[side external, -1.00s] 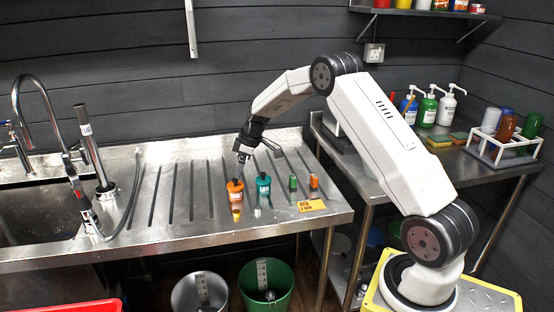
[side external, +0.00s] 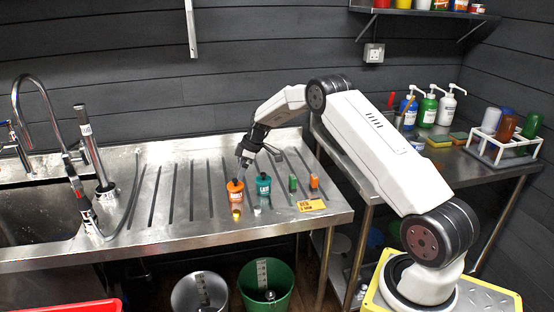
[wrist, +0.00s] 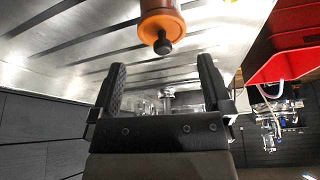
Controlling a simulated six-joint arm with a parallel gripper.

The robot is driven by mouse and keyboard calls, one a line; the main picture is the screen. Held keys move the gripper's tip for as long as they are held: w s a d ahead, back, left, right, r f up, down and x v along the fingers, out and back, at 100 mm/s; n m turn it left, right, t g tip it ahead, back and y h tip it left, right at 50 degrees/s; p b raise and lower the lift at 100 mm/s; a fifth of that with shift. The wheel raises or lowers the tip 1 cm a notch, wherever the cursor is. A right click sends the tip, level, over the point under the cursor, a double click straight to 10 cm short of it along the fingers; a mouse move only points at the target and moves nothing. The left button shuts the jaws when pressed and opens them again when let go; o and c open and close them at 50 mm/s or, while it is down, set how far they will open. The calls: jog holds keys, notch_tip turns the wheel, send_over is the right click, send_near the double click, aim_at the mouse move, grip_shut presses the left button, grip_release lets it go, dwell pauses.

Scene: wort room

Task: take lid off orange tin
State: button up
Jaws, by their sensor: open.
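The orange tin (side external: 236,197) stands upright on the ribbed steel drainboard, with a pale label on its side. Its orange lid (wrist: 163,27) carries a dark round knob (wrist: 163,46), seen close up in the wrist view. My gripper (side external: 241,165) is just above and slightly behind the tin in the side view. In the wrist view my gripper (wrist: 162,63) has its two fingers spread wide with nothing between them. The knob lies just beyond the fingertips, roughly centred between them. The fingers appear apart from the lid.
A teal tin (side external: 264,191) stands close right of the orange tin. Small green (side external: 292,184) and orange (side external: 314,183) pieces and a yellow card (side external: 311,205) lie further right. The sink and tap (side external: 45,105) are left. The drainboard between is clear.

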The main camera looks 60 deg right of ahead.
aim_at(235, 183)
jog(key=shift+x, duration=2.6)
jog(key=shift+s, duration=0.15)
jog(key=c, duration=1)
jog(key=shift+o, duration=0.2)
jog(key=shift+r, duration=0.2)
